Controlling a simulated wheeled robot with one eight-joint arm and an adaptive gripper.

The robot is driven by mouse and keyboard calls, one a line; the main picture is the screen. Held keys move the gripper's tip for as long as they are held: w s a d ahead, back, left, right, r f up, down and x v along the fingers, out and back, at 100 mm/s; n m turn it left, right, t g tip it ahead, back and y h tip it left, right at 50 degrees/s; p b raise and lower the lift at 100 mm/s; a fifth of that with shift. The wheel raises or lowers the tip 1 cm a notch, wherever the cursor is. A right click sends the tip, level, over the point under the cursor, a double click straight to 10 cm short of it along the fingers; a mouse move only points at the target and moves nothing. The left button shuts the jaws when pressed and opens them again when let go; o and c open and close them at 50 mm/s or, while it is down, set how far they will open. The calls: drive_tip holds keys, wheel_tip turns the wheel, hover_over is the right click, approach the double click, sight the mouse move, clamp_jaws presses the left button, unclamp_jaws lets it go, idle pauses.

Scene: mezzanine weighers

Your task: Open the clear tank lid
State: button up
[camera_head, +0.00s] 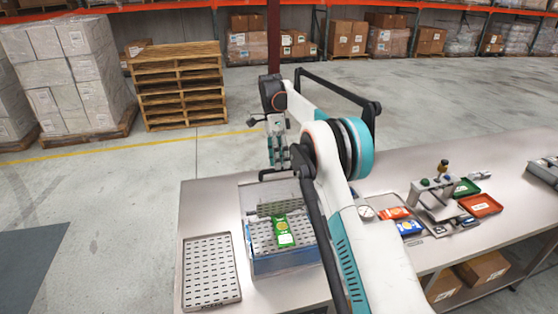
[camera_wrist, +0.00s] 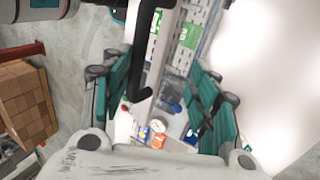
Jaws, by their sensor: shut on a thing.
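The clear tank (camera_head: 285,262) stands on the metal bench, with bluish see-through walls. A green packet (camera_head: 283,232) lies inside on a perforated tray; green also shows in the wrist view. The clear lid (camera_head: 262,192) shows faintly above the tank's far side; its exact angle is hard to tell. My gripper (camera_head: 278,158) is above that far side, pointing down, at the lid's black handle (camera_head: 272,174). My arm hides the tank's right side.
A perforated metal tray (camera_head: 211,270) lies left of the tank.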

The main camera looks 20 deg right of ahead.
wheel_tip(320, 180, up, 10)
drive_tip(key=shift+f, duration=0.1)
drive_tip(key=shift+c, duration=0.3)
idle(0.3)
drive_tip(key=s+n+t+b, duration=0.7)
drive_tip(key=s+n+b, duration=0.35)
drive_tip(key=s, duration=1.05)
drive_tip(key=s+f+n+t+b, duration=0.5)
drive_tip(key=s+f+n+b, duration=0.2)
drive_tip(key=s+f, duration=1.3)
drive_tip(key=shift+a+b, duration=0.3)
drive_tip(key=shift+b, duration=0.2)
